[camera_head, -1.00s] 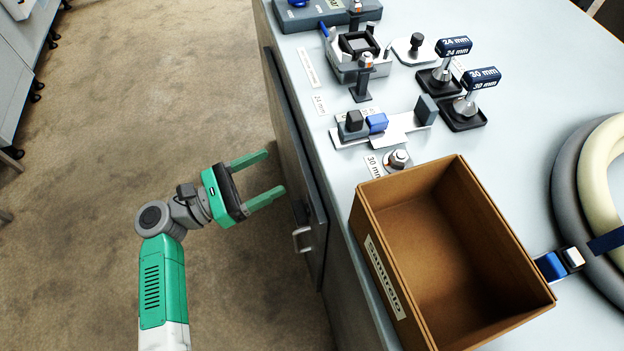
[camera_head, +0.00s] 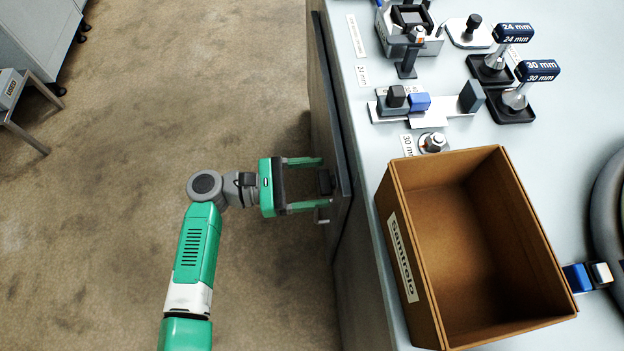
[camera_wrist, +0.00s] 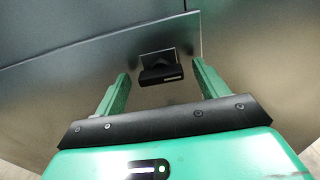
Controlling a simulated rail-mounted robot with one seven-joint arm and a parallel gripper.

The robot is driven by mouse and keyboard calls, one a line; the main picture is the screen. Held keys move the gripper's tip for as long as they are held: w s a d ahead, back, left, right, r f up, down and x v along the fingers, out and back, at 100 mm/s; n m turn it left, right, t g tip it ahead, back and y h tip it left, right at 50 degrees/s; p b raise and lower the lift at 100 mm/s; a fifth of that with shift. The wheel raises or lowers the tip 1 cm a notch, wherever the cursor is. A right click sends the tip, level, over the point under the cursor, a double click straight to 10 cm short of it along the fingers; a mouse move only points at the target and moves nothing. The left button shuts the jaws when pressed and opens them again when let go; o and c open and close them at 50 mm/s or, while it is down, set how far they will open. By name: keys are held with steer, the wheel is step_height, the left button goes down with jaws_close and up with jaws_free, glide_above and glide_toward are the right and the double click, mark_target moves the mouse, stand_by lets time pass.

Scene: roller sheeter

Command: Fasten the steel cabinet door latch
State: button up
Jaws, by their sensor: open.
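The dark steel cabinet door (camera_head: 343,178) is on the side of the bench, seen steeply from above. A black latch (camera_wrist: 160,76) with a pale metal plate behind it sits on the door face in the wrist view. In the head view the latch (camera_head: 326,183) shows as a small dark block. My gripper (camera_head: 320,184) is open, its two green fingers pointing at the door, one on each side of the latch. In the wrist view the latch lies between the fingertips with space on both sides. I cannot tell whether the door is flush with its frame.
Above on the bench top (camera_head: 365,165) stand an open cardboard box (camera_head: 404,262), a clamp fixture (camera_head: 425,108) and two labelled gauges, 24 mm (camera_head: 514,33) and 30 mm (camera_head: 527,70). The floor (camera_head: 130,180) left of my arm is clear.

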steer(key=c, duration=1)
steer(key=shift+w+f+n+p, duration=0.15)
steer(key=shift+n+p, duration=1.3)
steer(key=shift+n, duration=3.05)
steer(key=shift+w+f+n+p, duration=0.1)
steer(key=shift+n+p, duration=1.3)
steer(key=shift+n, duration=3.1)
steer(key=o, duration=1)
